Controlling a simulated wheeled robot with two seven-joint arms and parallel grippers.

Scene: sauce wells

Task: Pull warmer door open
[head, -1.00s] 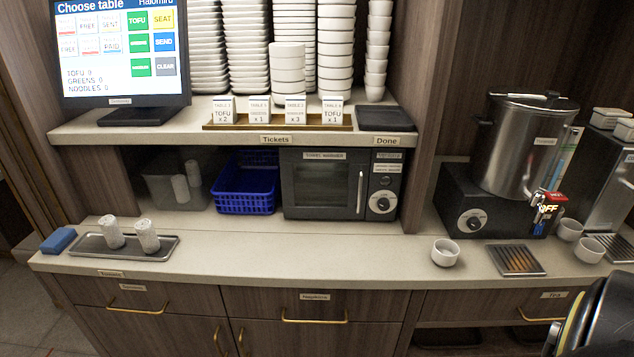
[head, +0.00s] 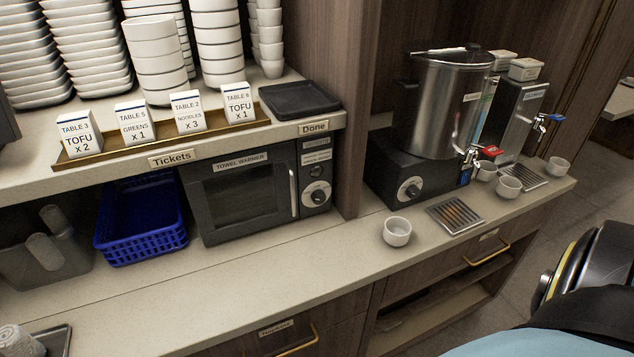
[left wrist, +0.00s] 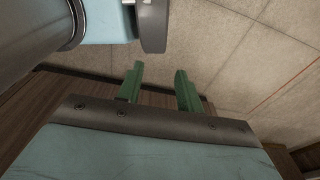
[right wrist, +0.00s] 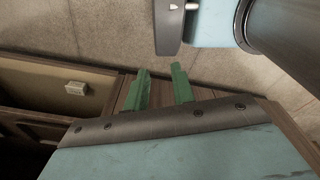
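The towel warmer (head: 240,195) is a dark box under the ticket shelf in the head view. Its door (head: 238,197) is shut, with a dark window and a pale upright handle (head: 293,193) at the right edge. A control panel with a round knob is right of the handle. My left gripper (left wrist: 160,88) shows only in its wrist view, with green fingers apart and nothing between them. My right gripper (right wrist: 161,90) shows only in its wrist view, also with fingers apart and empty. Neither gripper is at the warmer.
A blue basket (head: 140,225) stands left of the warmer. A white cup (head: 397,231) and a drip tray (head: 456,215) sit on the counter to the right, by a steel urn (head: 450,105). The counter (head: 230,285) before the warmer is clear. Part of my arm fills the lower right.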

